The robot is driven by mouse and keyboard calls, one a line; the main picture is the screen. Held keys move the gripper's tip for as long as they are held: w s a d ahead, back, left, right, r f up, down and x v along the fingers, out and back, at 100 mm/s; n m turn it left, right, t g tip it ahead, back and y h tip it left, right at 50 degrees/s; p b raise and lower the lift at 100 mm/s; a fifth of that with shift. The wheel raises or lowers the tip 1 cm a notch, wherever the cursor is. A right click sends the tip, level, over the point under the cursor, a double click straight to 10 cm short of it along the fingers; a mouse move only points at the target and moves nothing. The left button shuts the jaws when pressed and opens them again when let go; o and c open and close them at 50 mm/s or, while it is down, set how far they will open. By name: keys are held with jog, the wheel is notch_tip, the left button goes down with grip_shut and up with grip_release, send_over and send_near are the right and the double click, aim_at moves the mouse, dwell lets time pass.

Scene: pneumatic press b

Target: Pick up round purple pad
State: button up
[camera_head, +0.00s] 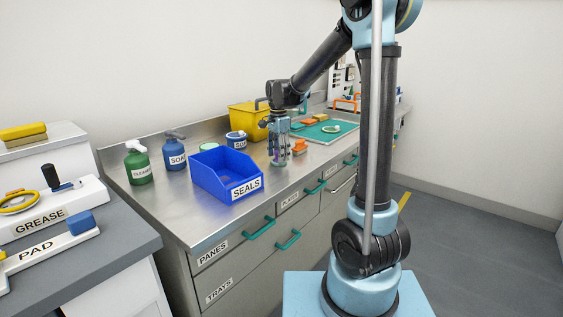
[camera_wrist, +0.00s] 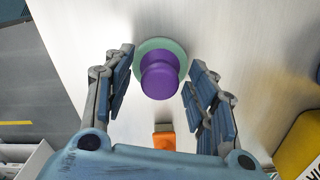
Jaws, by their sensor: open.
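The round purple pad (camera_wrist: 160,78) shows in the wrist view, with a purple knob-like top on a wider pale green round base (camera_wrist: 176,48). It stands on the steel counter between the two fingers of my gripper (camera_wrist: 158,95). The fingers are spread, with a visible gap on each side of the purple part. In the head view my gripper (camera_head: 279,150) points down at the counter, low over the pad, which is mostly hidden there by the fingers.
A blue SEALS bin (camera_head: 212,180) stands left of my gripper. A dark blue pot (camera_head: 236,140) and a yellow bin (camera_head: 250,118) are behind. An orange block (camera_wrist: 164,138) lies near the pad. A green tray (camera_head: 335,129) lies at right.

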grip_shut()
notch_tip(320, 180, up, 10)
jog(key=shift+r, duration=0.1)
dwell(0.7)
